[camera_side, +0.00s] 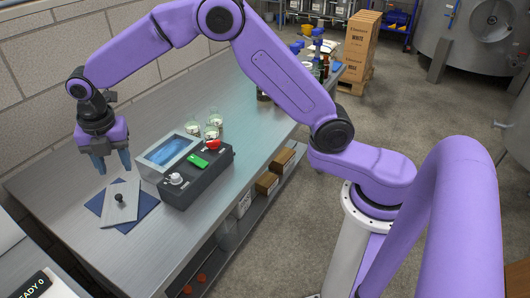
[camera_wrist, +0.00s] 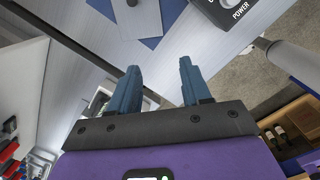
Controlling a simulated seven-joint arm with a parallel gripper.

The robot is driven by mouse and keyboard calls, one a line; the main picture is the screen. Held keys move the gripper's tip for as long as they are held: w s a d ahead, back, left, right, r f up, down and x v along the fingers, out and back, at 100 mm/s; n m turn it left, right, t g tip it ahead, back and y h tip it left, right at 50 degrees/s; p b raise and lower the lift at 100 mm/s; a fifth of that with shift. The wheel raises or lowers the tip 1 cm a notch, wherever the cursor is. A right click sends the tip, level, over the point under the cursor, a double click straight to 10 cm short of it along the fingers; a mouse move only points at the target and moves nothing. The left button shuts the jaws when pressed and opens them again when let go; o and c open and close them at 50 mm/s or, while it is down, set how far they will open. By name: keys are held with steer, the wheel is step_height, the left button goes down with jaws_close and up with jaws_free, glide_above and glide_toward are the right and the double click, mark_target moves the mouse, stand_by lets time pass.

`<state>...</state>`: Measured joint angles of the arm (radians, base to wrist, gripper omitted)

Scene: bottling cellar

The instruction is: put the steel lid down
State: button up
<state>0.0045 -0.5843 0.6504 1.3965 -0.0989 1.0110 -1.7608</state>
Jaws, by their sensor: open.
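The steel lid (camera_side: 121,204) is a grey plate with a dark knob on top. It lies on a blue cloth (camera_side: 142,208) on the bench, to the left of a bath with a black control box. My gripper (camera_side: 116,165) is above the bench, beyond the lid in the side view, with its blue fingers apart and nothing between them. In the wrist view my gripper (camera_wrist: 158,88) is open and empty. Part of the lid (camera_wrist: 150,15) and the blue cloth (camera_wrist: 104,8) show at the top edge there.
The bath (camera_side: 168,152) is uncovered, with bluish content. Its control box (camera_side: 200,177) has a green display, a red item and a knob. Several glass flasks (camera_side: 212,124) stand behind it. Bottles (camera_side: 318,62) stand at the bench's far end. The bench is clear behind my gripper.

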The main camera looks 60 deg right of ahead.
steer(key=s+d+r+m, duration=0.3)
steer(key=s+m, duration=0.1)
steer(key=s, duration=0.6)
steer(key=s+d+r+m, duration=0.2)
steer(key=s+d+m, duration=0.2)
steer(key=s, duration=0.6)
steer(key=s+d+f+m, duration=0.1)
steer(key=s+d+m, duration=0.2)
steer(key=s+d, duration=0.3)
steer(key=s+d+m+g, duration=0.1)
steer(key=s+d+m, duration=0.2)
steer(key=s, duration=0.8)
steer(key=d, duration=0.2)
steer(key=shift+d+f+m+y, duration=0.3)
steer(key=shift+d+f+m, duration=0.1)
